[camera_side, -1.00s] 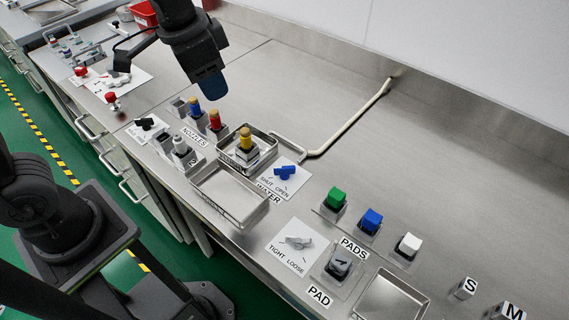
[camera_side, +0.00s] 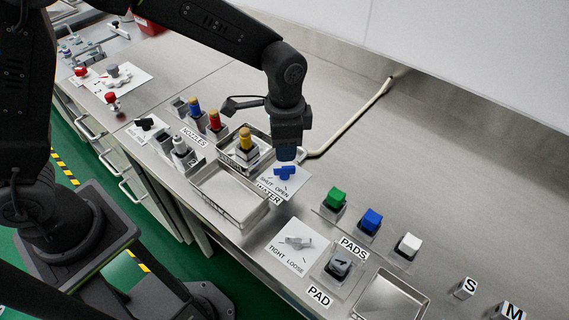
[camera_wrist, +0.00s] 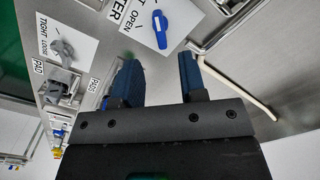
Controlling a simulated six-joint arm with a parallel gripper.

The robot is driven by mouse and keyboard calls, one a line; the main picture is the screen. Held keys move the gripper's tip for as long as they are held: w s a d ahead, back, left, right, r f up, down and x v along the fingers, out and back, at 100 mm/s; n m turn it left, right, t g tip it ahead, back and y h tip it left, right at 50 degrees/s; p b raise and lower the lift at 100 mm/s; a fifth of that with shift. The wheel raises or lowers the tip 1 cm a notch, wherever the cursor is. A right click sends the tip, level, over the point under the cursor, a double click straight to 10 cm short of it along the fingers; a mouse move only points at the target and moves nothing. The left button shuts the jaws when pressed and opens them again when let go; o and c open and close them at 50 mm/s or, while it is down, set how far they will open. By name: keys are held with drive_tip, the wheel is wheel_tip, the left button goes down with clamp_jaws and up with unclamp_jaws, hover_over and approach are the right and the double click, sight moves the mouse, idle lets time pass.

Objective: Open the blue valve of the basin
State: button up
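The blue valve (camera_side: 285,173) sits on a white card marked SHUT and OPEN, beside the WATER label. It also shows at the top of the wrist view (camera_wrist: 162,28), with OPEN printed beside it. I cannot tell for certain which mark its handle points to. My gripper (camera_side: 287,154) points down just above and slightly behind the valve, and appears apart from it. In the wrist view, its two blue fingers (camera_wrist: 158,62) are spread with nothing between them. The shallow metal basin (camera_side: 262,211) is just left of the valve card.
A yellow-topped nozzle (camera_side: 245,139) stands in a tray left of the valve. A pale bent pipe (camera_side: 345,122) runs behind it. Green (camera_side: 336,197), blue (camera_side: 371,219) and white (camera_side: 409,244) pads stand to the right. A grey TIGHT/LOOSE knob (camera_side: 298,242) is in front. The back right counter is clear.

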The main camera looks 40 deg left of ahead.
sight(284, 168)
wheel_tip(284, 168, down, 7)
drive_tip(key=shift+r, duration=0.1)
drive_tip(key=shift+c, duration=0.4)
clamp_jaws()
